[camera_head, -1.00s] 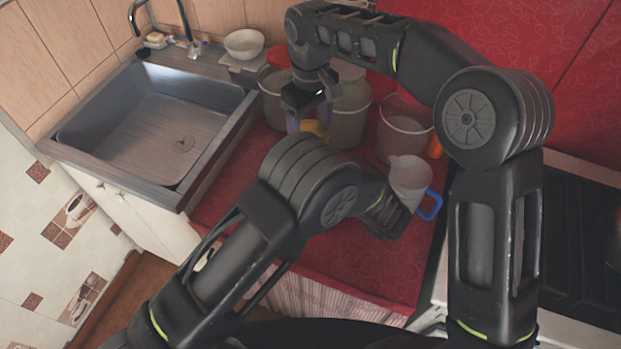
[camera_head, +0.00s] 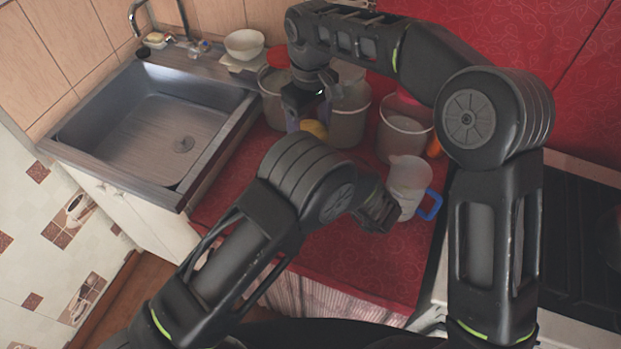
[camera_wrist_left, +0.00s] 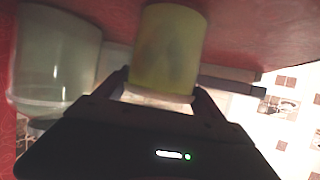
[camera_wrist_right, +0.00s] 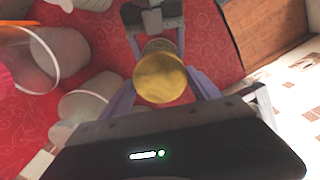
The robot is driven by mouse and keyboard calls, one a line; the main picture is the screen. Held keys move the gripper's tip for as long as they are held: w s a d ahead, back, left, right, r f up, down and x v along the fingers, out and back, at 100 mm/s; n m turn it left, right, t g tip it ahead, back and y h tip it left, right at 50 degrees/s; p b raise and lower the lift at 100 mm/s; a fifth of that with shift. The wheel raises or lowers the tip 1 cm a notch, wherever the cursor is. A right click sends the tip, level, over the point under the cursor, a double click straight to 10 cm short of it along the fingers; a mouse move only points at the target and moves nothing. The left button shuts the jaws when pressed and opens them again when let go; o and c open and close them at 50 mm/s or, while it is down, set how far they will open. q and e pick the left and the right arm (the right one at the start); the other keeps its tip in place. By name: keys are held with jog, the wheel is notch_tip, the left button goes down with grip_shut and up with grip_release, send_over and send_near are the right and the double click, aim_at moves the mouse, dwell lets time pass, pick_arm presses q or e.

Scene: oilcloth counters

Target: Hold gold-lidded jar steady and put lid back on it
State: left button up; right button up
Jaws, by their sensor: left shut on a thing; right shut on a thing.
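A gold round lid (camera_wrist_right: 160,78) is between the purple fingers of my right gripper (camera_wrist_right: 163,88), which is shut on it. In the head view a small yellow patch of it (camera_head: 316,130) shows beside my right gripper (camera_head: 303,126). In the left wrist view a yellow-green jar (camera_wrist_left: 166,48) is between the dark fingers of my left gripper (camera_wrist_left: 163,94), which is shut on it. A grey part of my left arm shows just beyond the lid in the right wrist view. My left arm hides the jar in the head view. I cannot tell whether lid and jar touch.
Translucent buckets (camera_head: 347,118) and (camera_head: 404,132) stand behind, close to my right gripper. A clear mug with a blue handle (camera_head: 408,178) stands at the right, beside my left arm. The sink (camera_head: 120,185) is at the left. The front of the red counter (camera_head: 375,262) is clear.

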pick_arm(q)
jog(key=c, duration=1.3)
jog(key=shift+o, duration=0.2)
pick_arm(e)
jog(key=shift+f, duration=2.55)
jog(key=shift+f, duration=0.85)
jog(key=shift+f, duration=0.6)
